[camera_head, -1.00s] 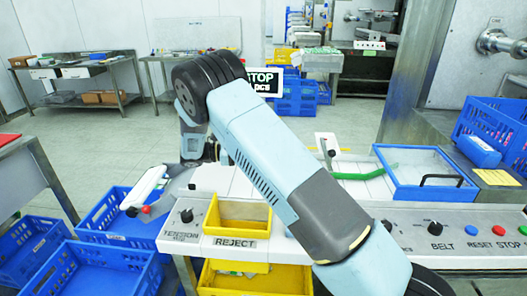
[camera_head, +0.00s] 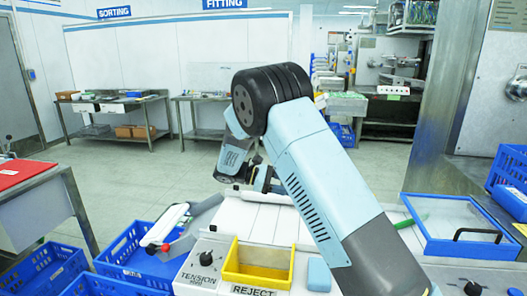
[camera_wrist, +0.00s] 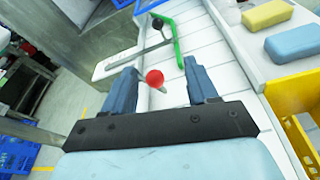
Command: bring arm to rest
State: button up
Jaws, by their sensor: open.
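My arm arches over the white machine deck (camera_head: 250,218) in the head view. Its forearm rises from the lower right and bends down at the black elbow. My gripper hangs past the bend, mostly hidden by the arm there. In the wrist view my gripper (camera_wrist: 161,84) is open, its two dark blue fingers apart with nothing held. A red ball knob (camera_wrist: 155,77) shows between the fingers, seemingly beyond them; I cannot tell its distance. A green curved bar (camera_wrist: 176,38) and a black knob (camera_wrist: 157,23) lie farther out over the white slatted surface.
A yellow REJECT bin (camera_head: 258,277) sits at the deck's front, with a light blue block (camera_head: 318,275) beside it. A blue framed cover (camera_head: 465,247) is at the right. Blue crates (camera_head: 140,255) stand lower left. Steel tables (camera_head: 115,103) are far back, with open floor before them.

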jog(key=s+d+r+m+y, duration=0.6)
jog(key=s+d+r+y, duration=0.3)
jog(key=s+d+r, duration=0.5)
jog(key=s+r+m+t+y, duration=0.1)
jog(key=s+m+t+y, duration=0.2)
jog(key=s, duration=0.7)
jog(key=s+d+r+m+t+y, duration=0.1)
jog(key=s+r+m+t+y, duration=0.1)
jog(key=s, duration=0.9)
jog(key=shift+s+d+r+m+t+y, duration=0.25)
jog(key=shift+m+t+y, duration=0.35)
jog(key=shift+m+t, duration=0.65)
jog(key=shift+w+f, duration=0.1)
